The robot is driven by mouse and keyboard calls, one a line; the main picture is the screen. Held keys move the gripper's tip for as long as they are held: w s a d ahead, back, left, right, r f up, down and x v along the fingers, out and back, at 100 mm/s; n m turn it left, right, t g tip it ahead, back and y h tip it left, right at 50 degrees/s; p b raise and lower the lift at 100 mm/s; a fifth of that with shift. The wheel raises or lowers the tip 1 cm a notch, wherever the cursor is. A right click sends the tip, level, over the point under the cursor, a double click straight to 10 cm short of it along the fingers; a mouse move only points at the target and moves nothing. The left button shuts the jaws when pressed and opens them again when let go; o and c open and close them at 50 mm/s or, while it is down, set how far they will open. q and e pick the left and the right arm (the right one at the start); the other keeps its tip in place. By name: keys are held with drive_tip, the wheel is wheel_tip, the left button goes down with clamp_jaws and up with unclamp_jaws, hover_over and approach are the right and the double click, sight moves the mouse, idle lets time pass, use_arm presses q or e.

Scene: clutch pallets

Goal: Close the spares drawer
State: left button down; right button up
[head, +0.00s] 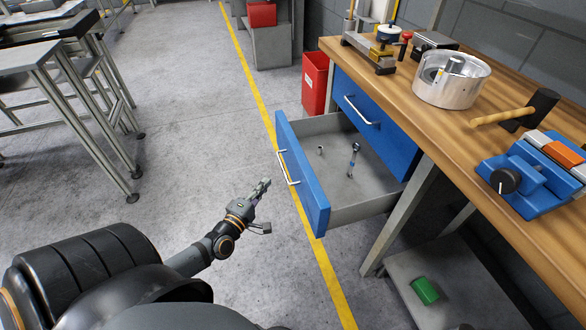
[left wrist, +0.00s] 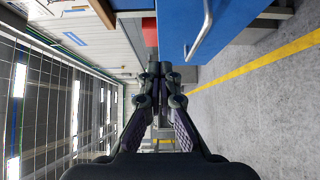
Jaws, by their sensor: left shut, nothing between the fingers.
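The spares drawer (head: 303,172) stands pulled out from under the wooden workbench, with a blue front and a silver bar handle (head: 288,167). A ratchet-like tool (head: 354,158) and a small metal piece (head: 320,150) lie inside it. My left gripper (head: 264,184) is shut and empty, a little to the left of the drawer front and apart from the handle. In the left wrist view the shut fingers (left wrist: 160,72) are in the middle, with the blue front (left wrist: 225,22) and its handle (left wrist: 203,30) at upper right. My right gripper is not in view.
A second blue drawer front (head: 375,120) is beside the open one. A red bin (head: 314,83) stands behind.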

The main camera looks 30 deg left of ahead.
use_arm(q)
drive_tip(key=b, duration=0.2)
approach(297, 159)
drive_tip(key=w+a, duration=0.4)
drive_tip(key=a, duration=0.1)
drive_tip(key=shift+w+d+f, duration=0.15)
drive_tip(key=shift+w+d, duration=0.35)
drive_tip(key=shift+d, duration=0.05)
drive_tip(key=shift+w+d+f, duration=0.15)
drive_tip(key=shift+w+d, duration=0.35)
drive_tip(key=shift+w, duration=0.05)
drive_tip(key=shift+w+d, duration=0.45)
drive_tip(key=shift+w, duration=0.05)
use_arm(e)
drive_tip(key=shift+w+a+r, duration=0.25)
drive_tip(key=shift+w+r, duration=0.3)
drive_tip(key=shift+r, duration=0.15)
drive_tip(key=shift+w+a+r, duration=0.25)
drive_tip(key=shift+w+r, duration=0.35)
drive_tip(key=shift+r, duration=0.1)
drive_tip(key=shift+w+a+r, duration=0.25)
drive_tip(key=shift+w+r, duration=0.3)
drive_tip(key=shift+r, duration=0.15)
